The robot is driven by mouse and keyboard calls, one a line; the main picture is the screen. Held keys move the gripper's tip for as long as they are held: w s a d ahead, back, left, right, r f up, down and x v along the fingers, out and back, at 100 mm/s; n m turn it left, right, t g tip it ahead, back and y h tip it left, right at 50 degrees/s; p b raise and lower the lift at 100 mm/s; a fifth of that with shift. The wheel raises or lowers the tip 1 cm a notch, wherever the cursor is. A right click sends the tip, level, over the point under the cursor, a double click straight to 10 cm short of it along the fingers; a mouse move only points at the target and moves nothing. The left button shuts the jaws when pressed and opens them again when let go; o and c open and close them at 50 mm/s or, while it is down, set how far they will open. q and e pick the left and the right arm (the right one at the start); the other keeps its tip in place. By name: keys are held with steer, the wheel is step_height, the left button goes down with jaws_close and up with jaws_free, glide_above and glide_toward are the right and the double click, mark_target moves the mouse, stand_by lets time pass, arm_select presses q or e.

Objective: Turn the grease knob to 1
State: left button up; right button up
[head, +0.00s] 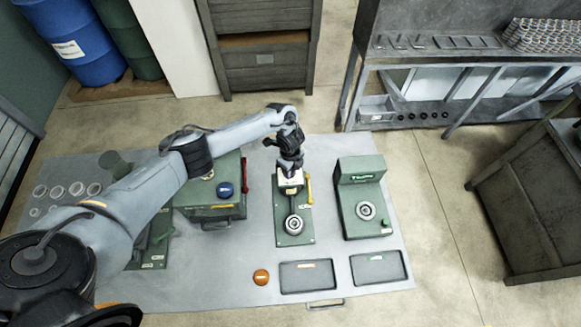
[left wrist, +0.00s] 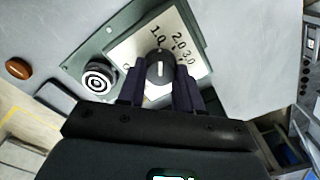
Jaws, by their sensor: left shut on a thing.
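The grease knob (left wrist: 160,64) is a dark round knob on a cream dial plate (left wrist: 128,49) with printed numbers; 1.0, 2.0 and 3.0 show in the left wrist view. A short pale mark runs nearly upright on the knob; I cannot tell exactly which number it points to. My left gripper (left wrist: 160,82) has its two dark fingers on either side of the knob, shut on it. In the head view my left gripper (head: 290,168) reaches down onto the cream plate (head: 291,186) of the middle green unit (head: 305,230) and hides the knob. My right gripper is not in view.
A green machine (head: 376,171) stands to the right. Two dark trays (head: 307,288) and an orange button (head: 261,277) lie at the table's front.

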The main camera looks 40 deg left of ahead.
arm_select(q)
steer(key=shift+n, duration=0.4)
steer(key=o, duration=1)
steer(key=shift+o, duration=0.2)
steer(key=shift+r, duration=0.15)
step_height(320, 180, up, 11)
steer(key=p, duration=0.2)
steer(key=shift+f, duration=0.2)
